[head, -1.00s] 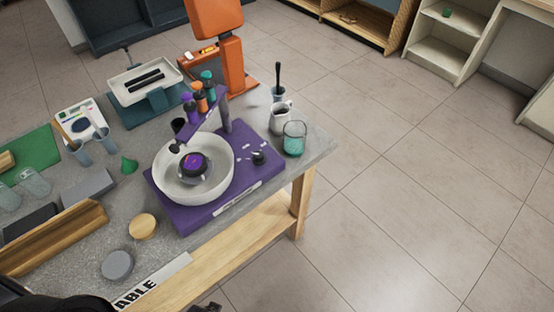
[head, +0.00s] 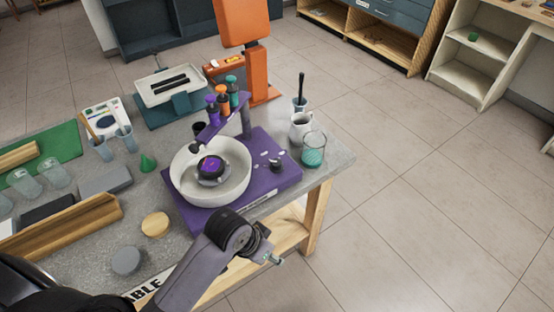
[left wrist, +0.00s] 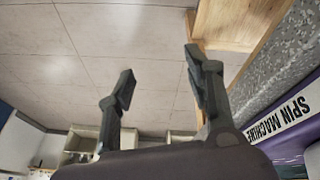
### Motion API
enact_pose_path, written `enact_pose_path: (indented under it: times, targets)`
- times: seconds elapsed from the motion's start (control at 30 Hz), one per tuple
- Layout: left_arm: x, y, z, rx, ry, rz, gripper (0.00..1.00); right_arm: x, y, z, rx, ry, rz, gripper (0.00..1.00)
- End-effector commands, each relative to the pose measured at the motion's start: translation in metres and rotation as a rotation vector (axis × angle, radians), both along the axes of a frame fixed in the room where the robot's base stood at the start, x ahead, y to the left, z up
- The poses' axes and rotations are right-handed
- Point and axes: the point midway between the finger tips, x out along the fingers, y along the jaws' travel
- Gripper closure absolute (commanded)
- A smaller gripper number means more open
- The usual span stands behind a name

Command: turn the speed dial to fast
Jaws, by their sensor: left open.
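The purple spin machine (head: 283,182) stands at the table's right front corner, with a white bowl (head: 243,190) on it. Its black dial (head: 276,166) sits on the deck right of the bowl, with small white marks beside it; I cannot read its setting. My left gripper (head: 273,258) is off the table's front edge, in front of the machine and apart from the dial. In the left wrist view the left gripper (left wrist: 160,70) is open and empty, with the "SPIN MACHINE" label (left wrist: 282,120) at right. My right gripper is not in view.
A white mug (head: 299,128) and a glass of teal liquid (head: 313,152) stand just behind and right of the dial. Colored bottles (head: 222,97) sit on the arm above the bowl. The floor right of the table is clear.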

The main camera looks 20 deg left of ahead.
Motion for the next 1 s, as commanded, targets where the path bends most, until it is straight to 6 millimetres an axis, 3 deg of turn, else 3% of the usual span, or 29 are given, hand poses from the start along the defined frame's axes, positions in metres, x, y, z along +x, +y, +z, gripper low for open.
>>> enact_pose_path:
  times: [0.3,0.47,0.67,0.8,1.0]
  targets:
    - [0.068,-0.043,0.050,0.003,0.022,-0.256,0.53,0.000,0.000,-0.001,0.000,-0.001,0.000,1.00]
    - [0.112,-0.044,0.080,0.068,0.070,-0.359,0.53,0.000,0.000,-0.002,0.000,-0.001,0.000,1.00]
    - [0.169,-0.018,0.133,0.173,0.142,-0.393,0.53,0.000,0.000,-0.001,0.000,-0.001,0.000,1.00]
    - [0.202,0.011,0.183,0.233,0.186,-0.361,0.53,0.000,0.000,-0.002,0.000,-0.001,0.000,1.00]
    - [0.226,0.043,0.240,0.266,0.224,-0.299,0.53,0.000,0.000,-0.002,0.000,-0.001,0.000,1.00]
